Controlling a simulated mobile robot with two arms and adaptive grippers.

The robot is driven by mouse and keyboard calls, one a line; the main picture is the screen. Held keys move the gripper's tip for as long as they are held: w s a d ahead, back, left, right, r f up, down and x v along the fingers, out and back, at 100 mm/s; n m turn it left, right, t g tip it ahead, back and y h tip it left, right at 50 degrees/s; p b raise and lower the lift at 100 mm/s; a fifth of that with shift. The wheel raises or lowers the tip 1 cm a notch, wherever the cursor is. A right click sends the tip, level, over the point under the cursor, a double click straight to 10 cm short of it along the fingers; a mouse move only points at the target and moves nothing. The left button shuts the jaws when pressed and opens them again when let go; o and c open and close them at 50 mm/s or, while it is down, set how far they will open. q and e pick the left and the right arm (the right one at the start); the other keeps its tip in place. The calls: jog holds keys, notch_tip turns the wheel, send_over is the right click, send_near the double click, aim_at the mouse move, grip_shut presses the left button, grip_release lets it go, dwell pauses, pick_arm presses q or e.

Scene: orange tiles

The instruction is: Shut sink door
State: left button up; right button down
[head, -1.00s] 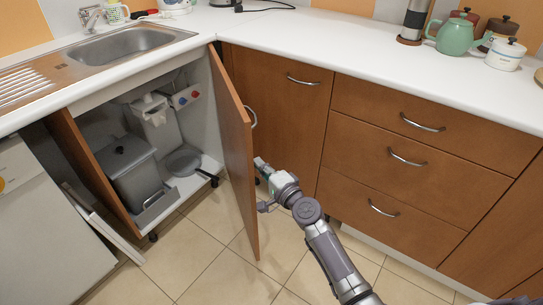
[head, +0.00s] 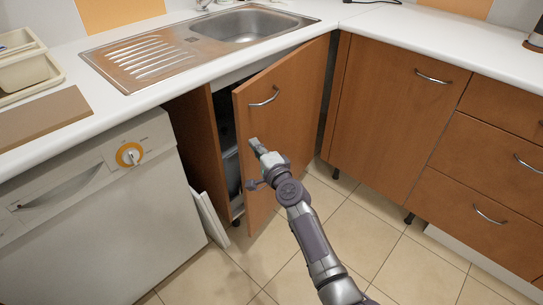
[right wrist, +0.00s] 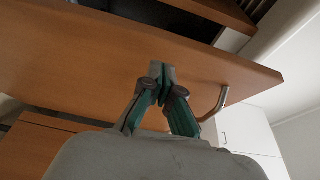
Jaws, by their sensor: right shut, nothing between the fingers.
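The sink door (head: 290,95) is a brown wooden cabinet door under the sink, partly open, with a curved metal handle (head: 264,97) near its upper free edge. A dark gap shows between its free edge and the cabinet's left side panel (head: 197,140). My right gripper (head: 254,144) is shut and empty, at the door's outer face below the handle. In the right wrist view its closed fingertips (right wrist: 161,72) are against or very close to the door's face; I cannot tell if they touch. The handle also shows there (right wrist: 217,104). My left gripper is not in view.
A white dishwasher (head: 90,215) stands left of the cabinet, with a loose white panel (head: 209,219) leaning low beside it. The sink (head: 243,24) is in the white worktop above. Closed cabinets (head: 390,110) stand at right. The tiled floor (head: 390,240) is clear.

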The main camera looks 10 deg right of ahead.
aim_at(240, 143)
pick_arm(q)
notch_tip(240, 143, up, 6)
jog(key=b, duration=0.1)
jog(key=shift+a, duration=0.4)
pick_arm(e)
jog(key=w+a, duration=0.4)
jog(key=a, duration=0.1)
jog(key=shift+w+a, duration=0.1)
jog(key=shift+w, duration=0.15)
